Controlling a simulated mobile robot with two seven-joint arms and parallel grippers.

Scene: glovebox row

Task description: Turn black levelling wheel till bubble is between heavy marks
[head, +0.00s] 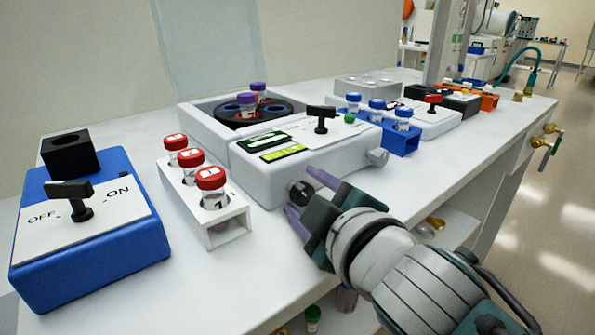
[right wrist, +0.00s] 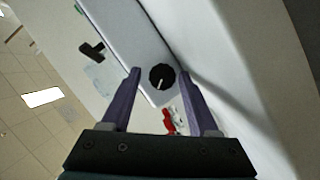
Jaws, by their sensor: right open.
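The black levelling wheel (head: 300,193) is on the front face of the white centrifuge unit (head: 255,183). In the right wrist view the wheel (right wrist: 162,78) is round and dark with a pale pointer line. My right gripper (head: 309,194) is open, its two purple fingers pointing at the front face on either side of the wheel. In the wrist view the wheel shows between the fingertips (right wrist: 159,72); I cannot tell whether they touch it. A yellow-green strip (head: 284,153) on the sloping top may be the level; its bubble and marks are too small to read. My left gripper is not in view.
A grey knob (head: 378,157) sticks out at the unit's right front. A white rack (head: 228,222) of red-capped tubes stands left, beside a blue switch box (head: 90,255). A blue rack (head: 402,138) stands right. The bench front (head: 280,270) is clear.

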